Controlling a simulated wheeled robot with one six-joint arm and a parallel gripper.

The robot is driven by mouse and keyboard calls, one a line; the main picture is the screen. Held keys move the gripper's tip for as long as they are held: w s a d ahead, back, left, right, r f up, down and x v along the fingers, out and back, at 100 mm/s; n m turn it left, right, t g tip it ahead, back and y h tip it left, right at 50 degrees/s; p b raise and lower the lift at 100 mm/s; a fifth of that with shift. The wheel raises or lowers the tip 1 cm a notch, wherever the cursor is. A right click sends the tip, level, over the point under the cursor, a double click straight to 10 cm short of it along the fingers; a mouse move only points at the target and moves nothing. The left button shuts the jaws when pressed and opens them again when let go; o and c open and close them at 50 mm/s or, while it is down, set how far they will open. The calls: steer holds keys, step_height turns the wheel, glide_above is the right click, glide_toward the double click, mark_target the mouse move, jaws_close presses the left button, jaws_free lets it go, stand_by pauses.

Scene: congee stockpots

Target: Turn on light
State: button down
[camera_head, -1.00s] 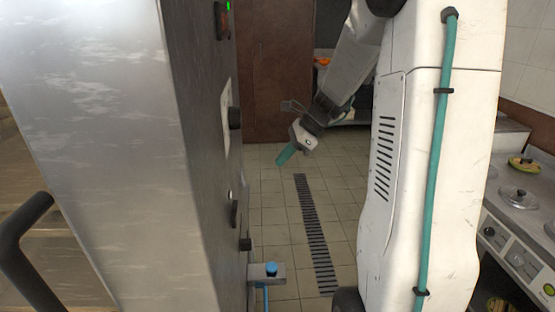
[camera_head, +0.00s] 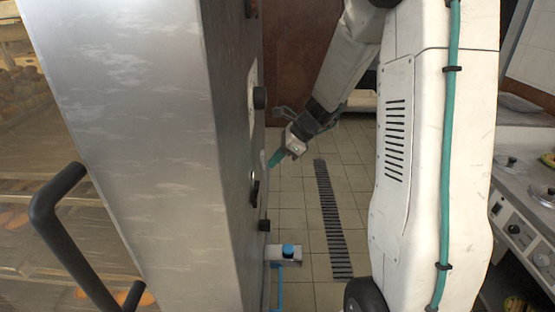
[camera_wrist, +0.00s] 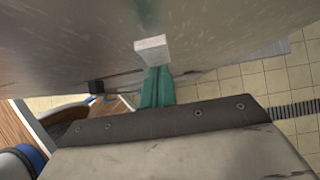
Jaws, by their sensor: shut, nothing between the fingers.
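My gripper (camera_head: 276,158) has teal fingers, shut and empty, close to the right-hand side panel of a tall metal cabinet (camera_head: 140,130). That panel carries a black knob (camera_head: 259,98), a black lever-like control (camera_head: 254,188) and a lower black knob (camera_head: 264,225). In the wrist view the teal fingers (camera_wrist: 157,88) point at the metal panel (camera_wrist: 75,45). A pale rectangular piece (camera_wrist: 151,48) stands out from the panel just beyond the fingertips. I cannot tell whether they touch it. No control is clearly recognisable as the light switch.
A black door handle (camera_head: 62,225) juts from the cabinet front, where glass shows trays of food. A small box with a blue knob (camera_head: 289,250) sits low beside the panel. A stove counter (camera_head: 525,205) stands at the right. Tiled floor with a drain grate (camera_head: 330,220) lies clear between.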

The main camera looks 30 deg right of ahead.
steer(key=shift+w+a+f, duration=0.1)
steer(key=shift+w+a, duration=0.05)
steer(key=shift+a, duration=0.05)
stand_by(0.3)
steer(key=shift+r, duration=0.85)
steer(key=s+d+f+v, duration=0.1)
steer(key=d+v, duration=0.1)
steer(key=v, duration=1.1)
steer(key=shift+f, duration=0.45)
